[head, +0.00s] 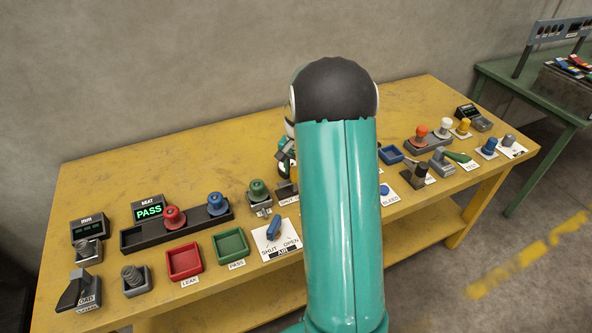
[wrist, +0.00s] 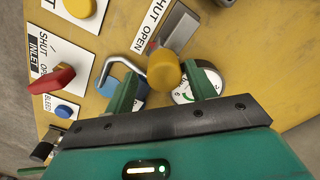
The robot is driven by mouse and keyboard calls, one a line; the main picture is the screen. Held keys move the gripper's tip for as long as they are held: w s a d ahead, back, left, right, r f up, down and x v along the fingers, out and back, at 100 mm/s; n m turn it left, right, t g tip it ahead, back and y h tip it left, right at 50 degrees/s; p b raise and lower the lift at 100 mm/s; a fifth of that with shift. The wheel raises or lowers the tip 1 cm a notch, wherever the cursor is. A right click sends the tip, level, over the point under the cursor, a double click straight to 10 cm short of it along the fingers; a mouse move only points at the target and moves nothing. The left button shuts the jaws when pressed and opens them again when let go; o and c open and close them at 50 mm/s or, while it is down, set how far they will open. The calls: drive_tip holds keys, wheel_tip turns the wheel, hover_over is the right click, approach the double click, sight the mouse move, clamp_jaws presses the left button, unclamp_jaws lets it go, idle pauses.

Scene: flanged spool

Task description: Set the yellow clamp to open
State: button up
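The yellow clamp handle (wrist: 163,71) is a thick yellow cylinder near the middle of the wrist view. It seems joined to a grey metal bar (wrist: 180,28) beside a white plate (wrist: 150,27) marked SHUT and OPEN. My gripper (wrist: 164,82) has two green fingers, apart, one on each side of the yellow handle as seen from the wrist. In the head view my teal arm hides the clamp and most of the gripper.
A red handle (wrist: 50,84) on an INLET plate and a blue button (wrist: 66,110) lie left. A bent grey rod (wrist: 119,66) and a round dial (wrist: 187,94) sit close to the fingers. The yellow bench (head: 110,185) carries trays, knobs and switches; its back strip is clear.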

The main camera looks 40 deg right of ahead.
drive_tip(key=shift+a, duration=0.15)
drive_tip(key=shift+r, duration=0.1)
drive_tip(key=shift+r, duration=0.25)
wheel_tip(320, 180, up, 13)
idle(0.8)
